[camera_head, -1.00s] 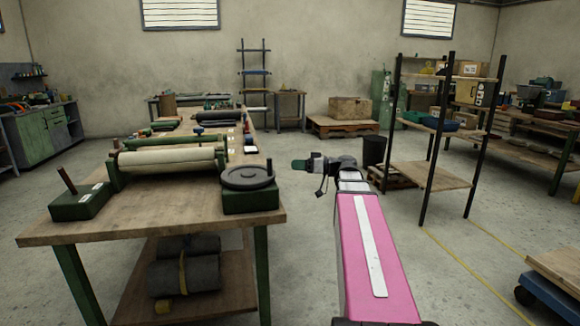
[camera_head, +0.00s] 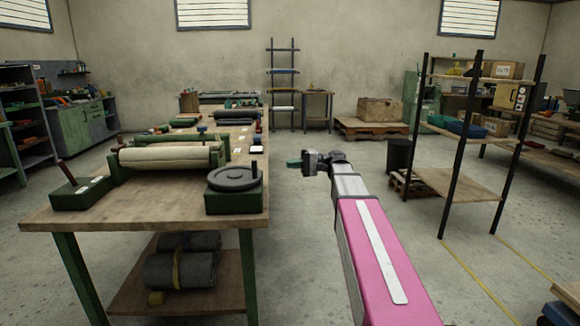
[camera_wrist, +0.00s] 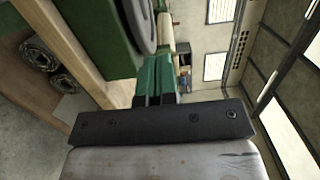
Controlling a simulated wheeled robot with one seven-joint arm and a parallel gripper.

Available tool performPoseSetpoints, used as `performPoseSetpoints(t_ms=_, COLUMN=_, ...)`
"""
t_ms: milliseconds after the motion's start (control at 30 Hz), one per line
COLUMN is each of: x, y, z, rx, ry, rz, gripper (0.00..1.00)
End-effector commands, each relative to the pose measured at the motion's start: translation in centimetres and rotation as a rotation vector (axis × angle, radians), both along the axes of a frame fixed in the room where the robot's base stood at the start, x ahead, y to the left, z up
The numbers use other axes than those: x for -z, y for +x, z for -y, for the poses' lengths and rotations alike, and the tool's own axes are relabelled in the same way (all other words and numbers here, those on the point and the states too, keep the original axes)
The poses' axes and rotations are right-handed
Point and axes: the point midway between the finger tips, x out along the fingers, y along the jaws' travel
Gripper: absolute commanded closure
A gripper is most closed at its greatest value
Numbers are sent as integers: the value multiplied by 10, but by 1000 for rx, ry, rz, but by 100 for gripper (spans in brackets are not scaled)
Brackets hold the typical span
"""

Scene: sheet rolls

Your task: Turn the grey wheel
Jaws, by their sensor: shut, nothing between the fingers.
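The grey wheel (camera_head: 234,178) lies flat on a green box (camera_head: 236,201) at the right front corner of the wooden workbench (camera_head: 130,215). A dark upright handle (camera_head: 254,169) stands near its right edge. My gripper (camera_head: 292,164) is in the air to the right of the wheel, apart from it, pointing left. In the wrist view my gripper's green fingers (camera_wrist: 156,75) are together and empty. The wheel's edge (camera_wrist: 142,22) shows there at the top, partly cut off, beside the green box (camera_wrist: 108,35).
A roller (camera_head: 170,157) on a green frame and a green lever box (camera_head: 80,192) stand left of the wheel. Rolls (camera_head: 180,270) lie on the lower shelf. A black-posted rack (camera_head: 455,185) stands to the right. The floor between bench and rack is open.

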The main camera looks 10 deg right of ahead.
Motion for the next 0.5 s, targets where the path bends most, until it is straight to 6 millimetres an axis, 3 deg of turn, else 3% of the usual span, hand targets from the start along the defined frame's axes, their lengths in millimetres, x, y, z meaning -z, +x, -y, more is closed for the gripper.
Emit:
performPoseSetpoints(t_ms=433, x=0, y=-6, z=-83, rx=0, ry=-1, rz=3, gripper=100)
performPoseSetpoints(t_ms=500, x=0, y=-18, z=-89, rx=1, ry=-1, rz=3, gripper=100)
